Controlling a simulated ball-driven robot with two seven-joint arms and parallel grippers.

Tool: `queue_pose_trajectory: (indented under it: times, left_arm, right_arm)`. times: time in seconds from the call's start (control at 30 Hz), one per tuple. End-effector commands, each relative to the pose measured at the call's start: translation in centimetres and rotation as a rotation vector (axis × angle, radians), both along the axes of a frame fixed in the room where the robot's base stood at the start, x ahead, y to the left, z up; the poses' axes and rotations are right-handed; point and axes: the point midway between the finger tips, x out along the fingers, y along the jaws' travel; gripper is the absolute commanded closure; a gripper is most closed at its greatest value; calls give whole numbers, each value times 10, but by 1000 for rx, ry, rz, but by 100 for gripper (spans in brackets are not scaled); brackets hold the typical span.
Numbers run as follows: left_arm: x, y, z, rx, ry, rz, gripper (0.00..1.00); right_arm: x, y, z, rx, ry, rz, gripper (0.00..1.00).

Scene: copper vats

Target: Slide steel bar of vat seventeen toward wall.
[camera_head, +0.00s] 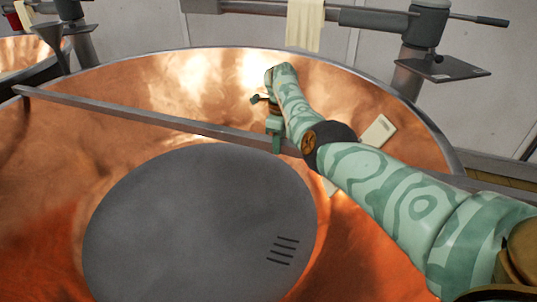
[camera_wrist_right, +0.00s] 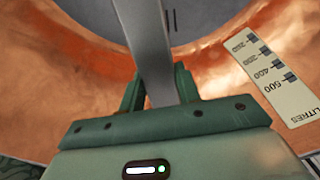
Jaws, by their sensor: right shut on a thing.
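The steel bar (camera_head: 130,115) is a long flat grey bar. It lies across the large copper vat (camera_head: 150,78), from the rim at the left to the right side, where my arm covers part of it. My right gripper (camera_head: 275,133) is shut on the bar right of its middle. In the right wrist view, the green fingers (camera_wrist_right: 160,90) stand on both sides of the bar (camera_wrist_right: 148,45). No vat number can be read. My left gripper is out of view.
A litre scale plate (camera_wrist_right: 278,85) is on the vat's inner wall. Behind the vat are a grey post with a small shelf (camera_head: 441,68) and a hanging cream cloth (camera_head: 304,24). Another copper vat (camera_head: 35,48) is at the far left. A grey slotted disc (camera_head: 190,215) shows below the bar.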

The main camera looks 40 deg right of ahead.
Motion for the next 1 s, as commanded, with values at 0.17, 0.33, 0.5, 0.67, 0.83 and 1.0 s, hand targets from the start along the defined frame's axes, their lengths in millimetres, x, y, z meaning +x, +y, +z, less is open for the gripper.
queue_pose_trajectory:
  times: [0.17,0.33,0.5,0.67,0.83,1.0]
  left_arm:
    - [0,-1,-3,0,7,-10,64]
    - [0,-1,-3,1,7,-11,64]
    - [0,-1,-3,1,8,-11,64]
    - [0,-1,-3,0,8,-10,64]
    - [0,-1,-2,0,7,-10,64]
    - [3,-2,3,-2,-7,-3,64]
  right_arm:
    - [2,-7,-1,-4,1,1,100]
    - [2,-8,2,-7,-2,1,100]
    - [3,-9,3,-9,-5,0,56]
    - [2,-7,2,-6,-2,0,45]
    - [2,-6,2,-3,-1,0,45]
    - [2,-6,23,-3,-4,0,45]
